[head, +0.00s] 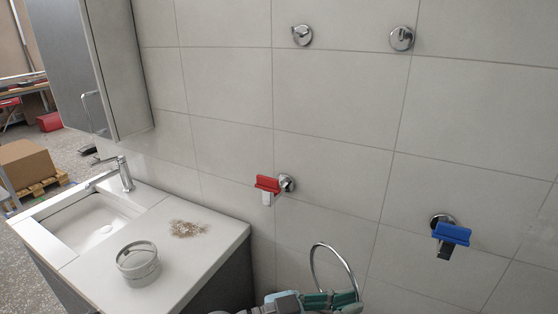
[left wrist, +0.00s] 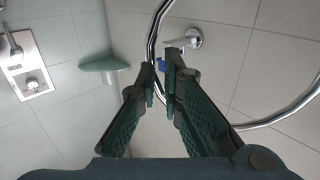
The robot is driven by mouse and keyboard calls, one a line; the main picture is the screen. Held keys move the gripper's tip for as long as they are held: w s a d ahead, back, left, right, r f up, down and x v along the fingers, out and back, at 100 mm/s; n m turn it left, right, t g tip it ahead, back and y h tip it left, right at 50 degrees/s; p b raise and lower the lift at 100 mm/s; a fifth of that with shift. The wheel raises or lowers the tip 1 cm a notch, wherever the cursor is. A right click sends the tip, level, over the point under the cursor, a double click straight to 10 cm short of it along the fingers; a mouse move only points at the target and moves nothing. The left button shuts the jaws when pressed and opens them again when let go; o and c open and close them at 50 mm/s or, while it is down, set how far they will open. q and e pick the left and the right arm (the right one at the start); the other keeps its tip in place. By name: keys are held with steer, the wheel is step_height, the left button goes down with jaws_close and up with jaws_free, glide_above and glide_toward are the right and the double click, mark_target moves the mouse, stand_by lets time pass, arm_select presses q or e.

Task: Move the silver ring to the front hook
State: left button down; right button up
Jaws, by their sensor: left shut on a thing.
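The silver ring (head: 347,268) stands up at the bottom centre of the head view, in front of the tiled wall. It also shows large in the left wrist view (left wrist: 285,115). My left gripper (head: 325,299) is shut on the ring's rim; its fingertips meet at the ring in the left wrist view (left wrist: 161,78). A wall hook with a red piece (head: 267,184) is left of the ring, and a hook with a blue piece (head: 452,234) is right of it. I cannot tell which is the front hook. The ring's lower part is hidden in the head view.
A counter (head: 215,238) with a sink (head: 92,222) and faucet (head: 124,175) is at left. A round glass container (head: 138,263) and a brown scatter (head: 187,229) are on it. Two round chrome wall fittings (head: 302,36) (head: 401,39) are higher up. The wall between the hooks is clear.

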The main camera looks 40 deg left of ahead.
arm_select(q)
steer(key=w+a+r+n+t+y+p, duration=0.1)
steer(key=w+a+r+p, duration=0.15)
steer(key=r, duration=0.45)
steer(key=w+a+r+y+p, duration=0.1)
steer(key=w+a+r, duration=0.1)
steer(key=w+r, duration=0.3)
steer(key=w+a+r+n+t+y+p, duration=0.1)
steer(key=w+a+r+p, duration=0.1)
steer(key=r, duration=0.6)
steer(key=s+a+r+n+y+p, duration=0.1)
steer(key=a+r+n+y, duration=0.1)
steer(key=a+r, duration=0.3)
steer(key=s+a+r+n+y+p, duration=0.2)
steer(key=a+r+y, duration=0.3)
steer(key=r, duration=0.9)
steer(key=shift+s+a+n+y, duration=0.15)
steer(key=shift+n+y, duration=0.15)
steer(key=shift+n, duration=0.3)
steer(key=shift+r, duration=0.15)
